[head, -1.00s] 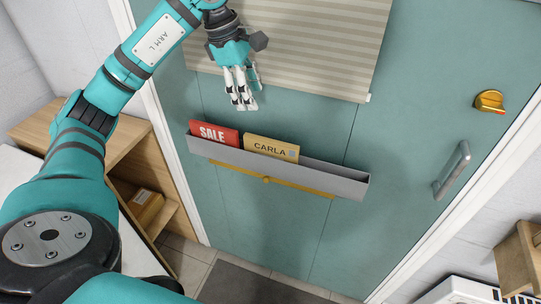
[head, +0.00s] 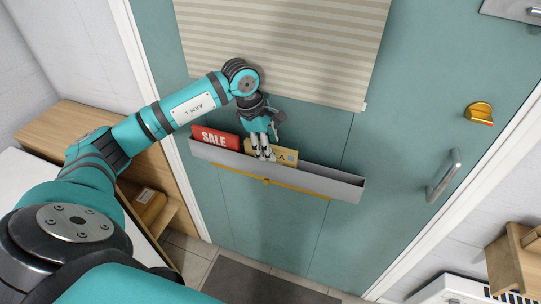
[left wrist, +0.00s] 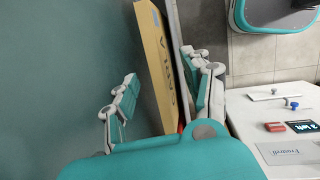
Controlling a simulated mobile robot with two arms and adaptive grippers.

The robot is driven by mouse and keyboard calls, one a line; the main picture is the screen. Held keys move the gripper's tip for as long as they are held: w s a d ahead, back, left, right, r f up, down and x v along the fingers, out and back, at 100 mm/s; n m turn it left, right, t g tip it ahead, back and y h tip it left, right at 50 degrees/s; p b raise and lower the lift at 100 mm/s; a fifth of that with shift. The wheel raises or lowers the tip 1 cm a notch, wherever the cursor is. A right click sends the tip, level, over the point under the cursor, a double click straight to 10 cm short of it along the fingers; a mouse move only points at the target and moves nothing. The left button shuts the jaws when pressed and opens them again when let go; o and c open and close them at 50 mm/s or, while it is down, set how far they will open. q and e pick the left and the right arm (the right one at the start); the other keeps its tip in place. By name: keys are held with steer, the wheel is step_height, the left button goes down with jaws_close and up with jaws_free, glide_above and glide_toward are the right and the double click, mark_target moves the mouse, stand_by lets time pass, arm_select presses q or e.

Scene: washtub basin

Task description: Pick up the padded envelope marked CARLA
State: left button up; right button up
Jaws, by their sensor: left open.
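The padded envelope marked CARLA (head: 289,159) is tan and stands upright in the grey door holder (head: 335,185). In the head view my left gripper (head: 264,155) is in front of it and hides most of its name. In the left wrist view the tan envelope (left wrist: 154,62) stands edge-on between the two open fingers of my left gripper (left wrist: 158,75). One finger is on the door side and the other on the outer side. I cannot tell whether either touches it. My right gripper is not in view.
A red SALE envelope (head: 215,137) stands in the holder, left of the tan one. A striped blind (head: 290,45) hangs above on the teal door. A door handle (head: 444,175) and gold knob (head: 480,113) are to the right. A wooden shelf (head: 75,120) stands at left.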

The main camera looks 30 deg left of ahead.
arm_select(q)
steer(key=shift+w+d+f, duration=0.15)
steer(key=shift+f, duration=0.55)
jaws_close()
